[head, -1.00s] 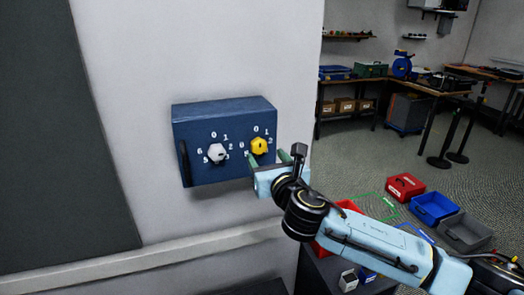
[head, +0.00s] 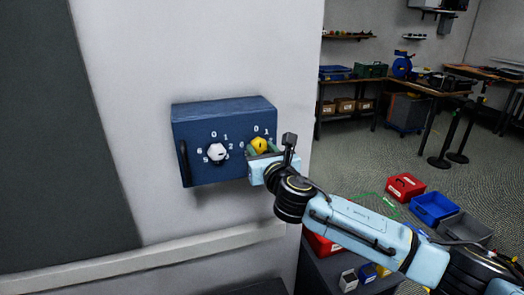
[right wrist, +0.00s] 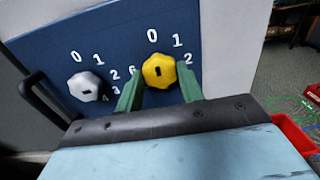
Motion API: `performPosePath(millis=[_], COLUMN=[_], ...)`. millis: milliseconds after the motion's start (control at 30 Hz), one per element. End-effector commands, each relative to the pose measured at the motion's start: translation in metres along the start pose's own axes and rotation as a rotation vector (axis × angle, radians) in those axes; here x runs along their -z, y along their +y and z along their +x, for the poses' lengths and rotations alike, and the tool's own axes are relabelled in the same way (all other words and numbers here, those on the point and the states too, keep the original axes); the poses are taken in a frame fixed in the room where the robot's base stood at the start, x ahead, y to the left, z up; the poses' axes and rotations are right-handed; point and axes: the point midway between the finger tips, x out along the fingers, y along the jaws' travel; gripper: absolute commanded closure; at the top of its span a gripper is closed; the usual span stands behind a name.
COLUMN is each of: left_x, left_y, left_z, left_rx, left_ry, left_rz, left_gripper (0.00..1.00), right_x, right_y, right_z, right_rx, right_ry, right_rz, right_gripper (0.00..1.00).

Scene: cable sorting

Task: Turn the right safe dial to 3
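A blue safe box (head: 205,112) is mounted on the pale wall. It has a white left dial (head: 217,152) and a yellow right dial (head: 259,145), each ringed by white numbers. In the right wrist view the yellow dial (right wrist: 159,70) has a dark slot mark near its middle; 0, 1, 2 and 6 show around it, and its lower numbers are hidden. My right gripper (head: 263,157) is open at the yellow dial. In the right wrist view its green fingers (right wrist: 160,90) stand apart at the dial's lower left and lower right; contact cannot be told. My left gripper is not in view.
A dark handle (head: 184,164) is on the safe's left side. A ledge (head: 150,260) runs along the wall below. Red (head: 405,187), blue (head: 434,208) and grey (head: 465,230) bins stand on the floor at right. Workbenches stand at the back.

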Motion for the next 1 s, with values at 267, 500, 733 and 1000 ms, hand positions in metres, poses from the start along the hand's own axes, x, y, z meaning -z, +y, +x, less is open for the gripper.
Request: performPosePath(millis=[267, 500, 733, 1000], left_x=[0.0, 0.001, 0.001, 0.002], left_y=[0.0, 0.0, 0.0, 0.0], left_z=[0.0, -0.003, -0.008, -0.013], left_rx=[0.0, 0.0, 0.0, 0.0], left_ry=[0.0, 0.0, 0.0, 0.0], left_rz=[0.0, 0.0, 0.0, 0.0], left_gripper=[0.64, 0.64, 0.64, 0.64], right_x=[0.0, 0.0, 0.0, 0.001], right_y=[0.0, 0.001, 0.0, 0.0], right_z=[0.0, 0.0, 0.0, 0.0], right_rx=[0.0, -0.001, 0.0, 0.0], right_ry=[0.001, 0.001, 0.002, 0.002], right_rz=[0.008, 0.091, 0.264, 0.521], right_gripper=[0.85, 0.85, 0.85, 0.85])
